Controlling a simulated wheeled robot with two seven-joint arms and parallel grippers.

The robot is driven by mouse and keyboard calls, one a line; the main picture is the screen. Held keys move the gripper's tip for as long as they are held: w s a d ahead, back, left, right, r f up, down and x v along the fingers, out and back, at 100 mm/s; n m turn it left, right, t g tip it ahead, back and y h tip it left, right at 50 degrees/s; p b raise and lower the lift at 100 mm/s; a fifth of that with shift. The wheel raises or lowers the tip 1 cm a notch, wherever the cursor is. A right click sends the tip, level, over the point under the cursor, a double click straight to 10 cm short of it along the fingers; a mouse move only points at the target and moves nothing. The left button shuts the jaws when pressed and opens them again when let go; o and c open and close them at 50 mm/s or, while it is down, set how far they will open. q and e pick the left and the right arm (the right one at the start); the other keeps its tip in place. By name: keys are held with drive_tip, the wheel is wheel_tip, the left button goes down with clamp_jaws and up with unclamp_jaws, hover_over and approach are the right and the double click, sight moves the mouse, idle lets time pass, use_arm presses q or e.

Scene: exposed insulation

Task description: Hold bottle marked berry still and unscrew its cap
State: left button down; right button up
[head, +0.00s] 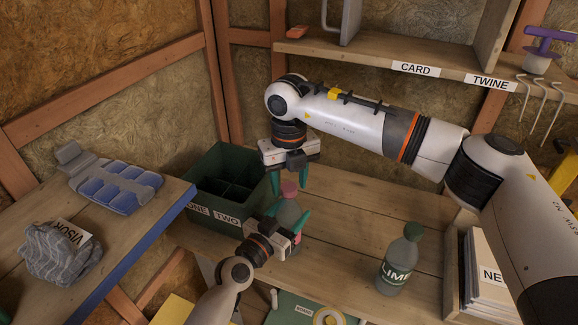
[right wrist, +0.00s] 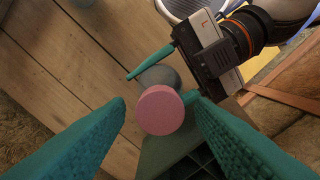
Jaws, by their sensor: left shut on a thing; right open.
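A grey-green bottle with a pink cap (head: 289,188) stands on the wooden bench; its label is mostly hidden, so I cannot read it. My left gripper (head: 287,215) is shut on the bottle's body below the cap; its fingers also show beside the bottle in the right wrist view (right wrist: 168,80). My right gripper (head: 288,180) points down from above, open, with its fingers on either side of the cap. In the right wrist view, the pink cap (right wrist: 160,110) lies between the open teal fingers, with clear gaps to both.
A bottle marked LIME (head: 397,264) with a green cap stands to the right. A dark green divided crate (head: 196,212) is behind left. A shelf marked CARD and TWINE (head: 378,62) is above. A blue-edged side table (head: 135,235) is left.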

drive_tip(key=shift+f, duration=0.3)
drive_tip(key=c, duration=1)
drive_tip(key=n, duration=0.9)
drive_tip(key=shift+n, duration=0.3)
drive_tip(key=shift+r, duration=0.2)
drive_tip(key=shift+r, duration=0.95)
drive_tip(key=shift+r, duration=0.1)
